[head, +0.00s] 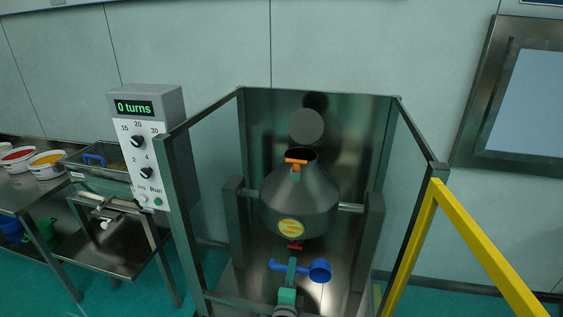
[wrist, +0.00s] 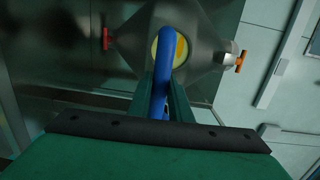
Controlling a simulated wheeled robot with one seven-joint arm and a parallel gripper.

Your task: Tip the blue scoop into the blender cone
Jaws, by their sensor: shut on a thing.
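My gripper (head: 291,268) is low in front of the blender. It is shut on the handle of the blue scoop (head: 320,271), whose cup sticks out to the right. I cannot tell what the cup holds. In the wrist view the blue handle (wrist: 161,62) stands between the two fingers (wrist: 163,100), and the cup is not visible. The grey blender cone (head: 313,195) is behind and above the scoop, apart from it. Its dark top mouth (head: 303,153) is at the upper end, beside an orange handle (head: 296,161). It carries a yellow label (head: 291,228).
A metal frame (head: 241,140) surrounds the blender, with a yellow bar (head: 480,245) at right. A control box (head: 150,150) reading "0 turns" stands at left. A red handle (head: 295,247) is under the cone. A bench at far left holds white tubs (head: 46,168) and a tray (head: 85,160).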

